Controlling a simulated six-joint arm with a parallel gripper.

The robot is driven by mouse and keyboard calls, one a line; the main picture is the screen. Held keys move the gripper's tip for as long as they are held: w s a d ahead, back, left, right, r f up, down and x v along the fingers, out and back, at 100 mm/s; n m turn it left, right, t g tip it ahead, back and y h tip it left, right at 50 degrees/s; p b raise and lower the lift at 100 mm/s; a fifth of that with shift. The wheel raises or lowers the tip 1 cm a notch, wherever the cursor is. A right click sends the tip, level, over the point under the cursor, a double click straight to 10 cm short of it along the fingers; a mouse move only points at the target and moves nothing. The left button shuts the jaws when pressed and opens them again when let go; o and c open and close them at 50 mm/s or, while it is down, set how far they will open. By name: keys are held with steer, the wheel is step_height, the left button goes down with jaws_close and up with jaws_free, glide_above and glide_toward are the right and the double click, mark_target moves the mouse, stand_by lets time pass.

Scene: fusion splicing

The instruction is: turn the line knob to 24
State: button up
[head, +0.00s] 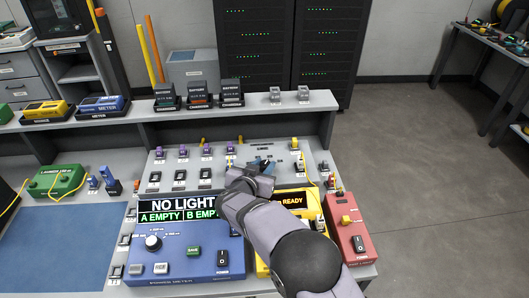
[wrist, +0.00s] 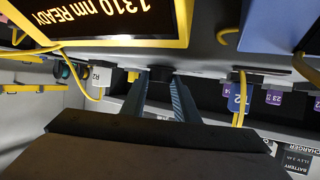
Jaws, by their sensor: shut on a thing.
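My gripper (head: 262,163) reaches over the grey panel (head: 225,165) at the back of the bench. In the wrist view, which is upside down, its two blue-grey fingers (wrist: 163,82) are closed on a low dark knob (wrist: 189,71), which I take for the line knob. The fingers hide part of the knob, and I cannot read its setting.
A blue meter (head: 185,252) shows NO LIGHT, A EMPTY. A yellow source (head: 262,268) reads READY, partly behind my arm. A red box (head: 348,228) stands at the right. Yellow fibres (wrist: 241,100) hang close to the fingers. The blue mat (head: 60,250) is clear.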

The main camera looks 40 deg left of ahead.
steer(key=shift+a+r+m+t+h+p, duration=0.2)
steer(key=shift+m+t+h+p, duration=0.1)
steer(key=shift+m+h+p, duration=0.55)
steer(key=shift+f+m+h+b, duration=0.1)
steer(key=shift+m+h+b, duration=0.15)
steer(key=shift+h+b, duration=0.15)
steer(key=shift+m+h, duration=0.3)
steer(key=shift+h, duration=0.15)
steer(key=o, duration=1.1)
steer(key=shift+f, duration=0.1)
steer(key=shift+c, duration=0.2)
steer(key=shift+b+v, duration=0.85)
steer(key=shift+v, duration=2.85)
